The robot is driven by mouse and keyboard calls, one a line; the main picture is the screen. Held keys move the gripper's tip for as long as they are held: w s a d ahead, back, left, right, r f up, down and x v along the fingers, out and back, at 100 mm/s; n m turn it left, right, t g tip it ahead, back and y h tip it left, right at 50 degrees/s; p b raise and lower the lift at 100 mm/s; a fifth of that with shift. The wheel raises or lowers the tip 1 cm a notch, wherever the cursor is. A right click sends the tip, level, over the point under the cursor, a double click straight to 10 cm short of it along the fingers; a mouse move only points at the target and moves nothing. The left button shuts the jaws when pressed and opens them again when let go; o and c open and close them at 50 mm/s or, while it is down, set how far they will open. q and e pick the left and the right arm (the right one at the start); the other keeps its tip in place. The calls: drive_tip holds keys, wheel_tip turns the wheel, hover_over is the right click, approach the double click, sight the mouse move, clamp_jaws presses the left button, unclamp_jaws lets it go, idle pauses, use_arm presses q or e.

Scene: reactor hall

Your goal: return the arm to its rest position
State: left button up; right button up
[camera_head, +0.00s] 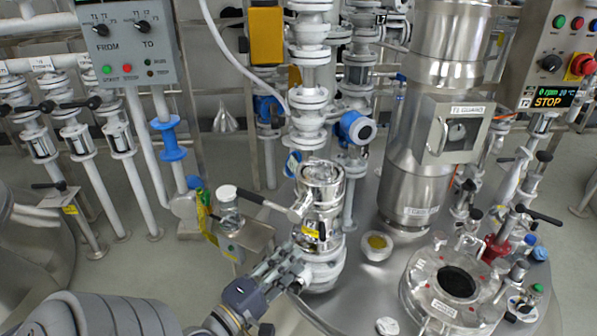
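My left gripper (284,268) comes in from the bottom left. Its fingers point up and right, next to a white flanged pipe fitting (322,268) below a shiny steel valve body (320,190). In this view the fingers overlap the fitting's left edge; I cannot tell whether they touch it. The finger gap is not clear, so I cannot tell if the gripper is open or shut. I see nothing clearly held in it. My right gripper is out of view.
A valve handle (262,200) juts left from the steel valve, just above my gripper. At right stand a tall steel column (410,150) and an open round port (457,283). Control boxes (126,45) hang at the upper left and right (560,50). Floor (120,265) shows at left.

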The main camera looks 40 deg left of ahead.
use_arm(q)
drive_tip(key=s+d+f+m+g+h, duration=0.2)
drive_tip(key=d+f+m+g, duration=0.55)
drive_tip(key=f, duration=0.55)
drive_tip(key=s+d+f+m+g+h, duration=0.2)
drive_tip(key=s+d+f+m+g, duration=0.15)
drive_tip(key=d+f+m, duration=0.75)
drive_tip(key=s+a+f+m+g+y+p, duration=0.35)
drive_tip(key=s+f+g+p, duration=0.25)
drive_tip(key=s+f+p, duration=0.6)
drive_tip(key=s+a+f+p, duration=0.1)
drive_tip(key=s+p, duration=0.2)
drive_tip(key=s, duration=0.3)
drive_tip(key=s+a+f+p, duration=0.1)
drive_tip(key=s+f+p, duration=0.1)
drive_tip(key=s, duration=0.4)
drive_tip(key=shift+a+h+p, duration=0.35)
drive_tip(key=shift+a+p, duration=0.05)
drive_tip(key=shift+p, duration=0.3)
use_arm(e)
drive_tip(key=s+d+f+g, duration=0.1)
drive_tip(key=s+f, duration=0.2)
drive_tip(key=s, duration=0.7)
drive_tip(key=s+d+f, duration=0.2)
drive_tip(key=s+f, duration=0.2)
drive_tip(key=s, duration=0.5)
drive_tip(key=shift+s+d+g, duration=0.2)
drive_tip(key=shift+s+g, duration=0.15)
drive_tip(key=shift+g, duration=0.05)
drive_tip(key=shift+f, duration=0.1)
